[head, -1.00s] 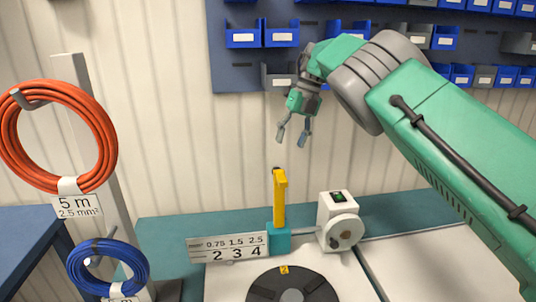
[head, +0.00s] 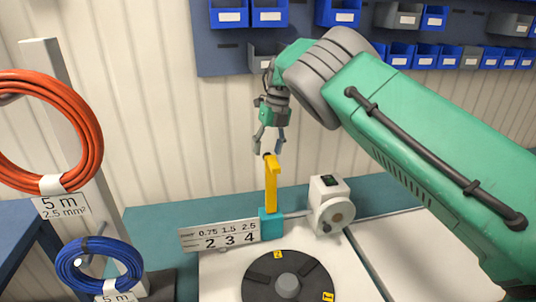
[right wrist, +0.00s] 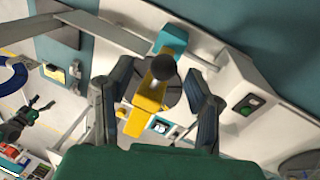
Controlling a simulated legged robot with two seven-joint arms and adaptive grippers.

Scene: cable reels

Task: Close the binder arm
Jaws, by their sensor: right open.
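The yellow binder arm (head: 271,188) stands upright on its teal block (head: 271,224) at the back of the work surface. A dark knob tops it. My right gripper (head: 268,152) is open and points down just above the top of the arm. In the right wrist view the yellow arm (right wrist: 147,110) and its dark knob (right wrist: 163,67) lie between the two open fingers (right wrist: 157,108). I cannot tell whether a finger touches it.
A white plate with numbers (head: 219,237) stands left of the block, and a white device with a dial (head: 331,204) right of it. A black reel disc (head: 289,277) lies in front. Orange (head: 88,130) and blue (head: 130,262) cable coils hang at left.

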